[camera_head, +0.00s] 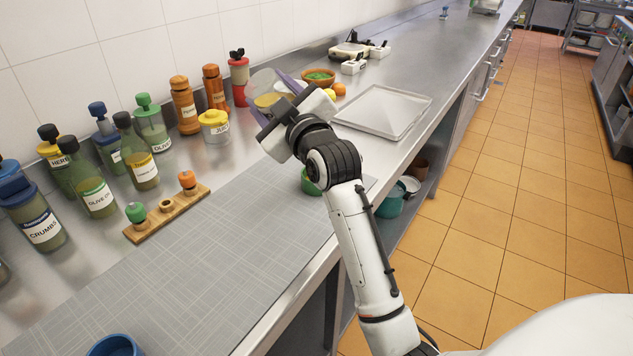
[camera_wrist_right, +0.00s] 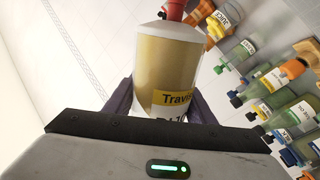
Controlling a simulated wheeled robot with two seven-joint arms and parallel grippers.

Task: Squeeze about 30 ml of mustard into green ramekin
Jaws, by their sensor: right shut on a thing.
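My right gripper (camera_head: 284,98) is shut on a clear bottle with yellow contents (camera_head: 264,87), held above the counter. In the right wrist view the bottle (camera_wrist_right: 167,65) sits between the dark fingers, with a partly hidden yellow label. In the head view it looks tilted, its clear end toward the upper left; its nozzle cannot be made out for sure. The green ramekin (camera_head: 309,185) stands on the counter near the front edge, mostly hidden behind my right wrist and below the gripper. Its inside is hidden. My left gripper is not in view.
Oil and sauce bottles (camera_head: 142,160) line the wall at left. A wooden rack (camera_head: 166,213) with small shakers and a yellow-lidded jar (camera_head: 214,126) stand nearer. A metal tray (camera_head: 383,112) lies beyond the gripper. The grey mat (camera_head: 215,255) is mostly clear; a blue bowl (camera_head: 115,346) sits at its near end.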

